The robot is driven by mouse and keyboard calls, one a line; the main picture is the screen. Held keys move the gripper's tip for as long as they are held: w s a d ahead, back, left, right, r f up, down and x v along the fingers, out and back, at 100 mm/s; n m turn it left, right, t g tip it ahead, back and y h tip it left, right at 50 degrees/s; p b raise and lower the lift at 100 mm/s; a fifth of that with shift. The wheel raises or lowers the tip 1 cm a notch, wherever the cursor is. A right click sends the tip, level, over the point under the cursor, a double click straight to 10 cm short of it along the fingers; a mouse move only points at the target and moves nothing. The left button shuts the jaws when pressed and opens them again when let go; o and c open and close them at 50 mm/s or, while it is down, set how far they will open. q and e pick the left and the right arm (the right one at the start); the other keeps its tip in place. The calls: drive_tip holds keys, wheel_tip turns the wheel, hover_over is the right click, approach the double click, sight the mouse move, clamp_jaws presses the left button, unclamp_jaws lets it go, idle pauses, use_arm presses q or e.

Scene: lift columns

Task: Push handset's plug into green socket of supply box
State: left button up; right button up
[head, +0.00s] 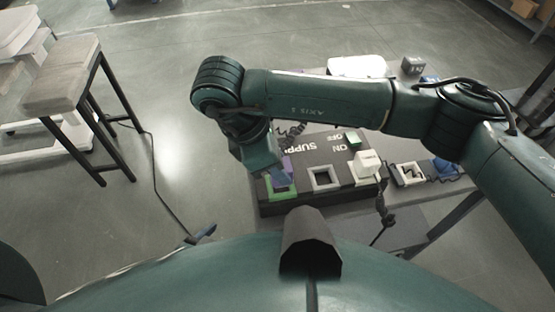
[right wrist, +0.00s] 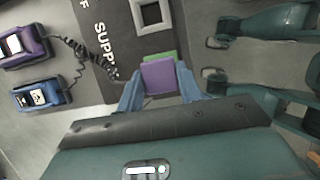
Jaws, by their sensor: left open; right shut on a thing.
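The dark supply box (head: 318,150) lies on a low table, with its green socket (head: 281,193) at the near left corner. My right gripper (head: 272,168) is over that corner, shut on a purple plug (right wrist: 158,77). Green of the socket (right wrist: 152,57) shows just beyond the plug in the right wrist view; I cannot tell whether the plug has entered. A purple handset (right wrist: 22,47) and a blue handset (right wrist: 38,95) lie beside the box, with coiled cords. A small blue-grey tip, seemingly my left gripper (head: 204,232), shows low at the left, away from the box and mostly hidden.
A stool (head: 68,78) stands at the left. Open floor lies between stool and table.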

drive_tip(key=shift+f+b, duration=1.05)
idle(0.4)
drive_tip(key=o, duration=1)
drive_tip(key=shift+o, duration=0.9)
drive_tip(key=shift+r, duration=0.1)
drive_tip(key=shift+r+p, duration=1.3)
drive_tip(key=shift+r, duration=0.4)
drive_tip(key=shift+r+p, duration=1.25)
drive_tip(key=shift+r, duration=0.55)
drive_tip(key=shift+s, duration=0.1)
